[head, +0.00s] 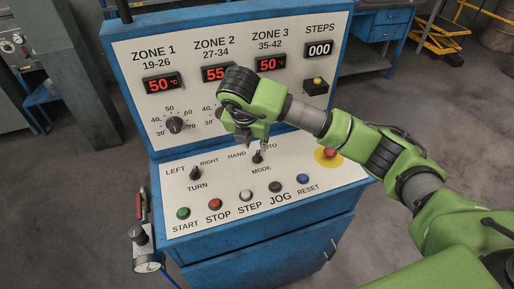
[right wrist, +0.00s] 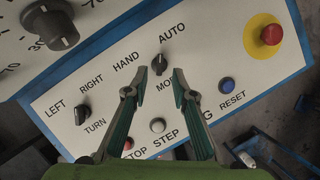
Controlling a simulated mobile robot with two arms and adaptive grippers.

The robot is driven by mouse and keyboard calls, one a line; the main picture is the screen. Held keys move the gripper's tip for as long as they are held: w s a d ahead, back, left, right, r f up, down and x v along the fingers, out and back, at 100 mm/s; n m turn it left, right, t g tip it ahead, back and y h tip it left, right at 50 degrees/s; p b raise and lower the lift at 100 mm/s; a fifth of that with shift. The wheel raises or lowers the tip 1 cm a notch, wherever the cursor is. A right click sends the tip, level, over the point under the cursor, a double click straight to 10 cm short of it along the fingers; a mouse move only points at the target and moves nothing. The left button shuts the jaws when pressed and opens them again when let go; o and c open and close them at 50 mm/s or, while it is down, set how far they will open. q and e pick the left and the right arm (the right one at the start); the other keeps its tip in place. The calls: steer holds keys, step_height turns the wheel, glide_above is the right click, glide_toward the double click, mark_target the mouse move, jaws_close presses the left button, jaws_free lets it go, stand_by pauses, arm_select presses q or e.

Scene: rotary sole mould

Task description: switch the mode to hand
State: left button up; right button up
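The mode knob (head: 257,158) is a small black selector on the white sloping panel, between the labels HAND and AUTO. It also shows in the right wrist view (right wrist: 159,64), where its pointer appears turned toward AUTO. My right gripper (head: 252,144) is above and behind the knob in the head view and partly hides the AUTO label. In the right wrist view my right gripper (right wrist: 160,76) is open, its two fingertips apart on either side of the line to the knob. Nothing is between the fingers, and contact with the knob is not visible. My left gripper is out of view.
The turn knob (head: 195,173) sits to the left. A row of buttons, including the green start button (head: 183,213) and blue reset button (head: 303,179), lies in front. The red emergency stop (head: 330,153) is at the right. The upright display panel (head: 135,60) rises behind.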

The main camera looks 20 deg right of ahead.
mark_target(258, 152)
steer(key=p+x, duration=0.1)
steer(key=x, duration=0.4)
steer(key=shift+w+d+f, duration=0.15)
steer(key=shift+f, duration=0.05)
steer(key=shift+w+f, duration=0.1)
steer(key=shift+f, duration=0.2)
steer(key=shift+w+f+p, duration=0.1)
steer(key=shift+f+p, duration=0.1)
steer(key=shift+p, duration=0.1)
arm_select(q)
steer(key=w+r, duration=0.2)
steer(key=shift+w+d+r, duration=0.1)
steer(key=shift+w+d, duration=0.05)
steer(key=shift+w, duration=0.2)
arm_select(e)
jaws_close()
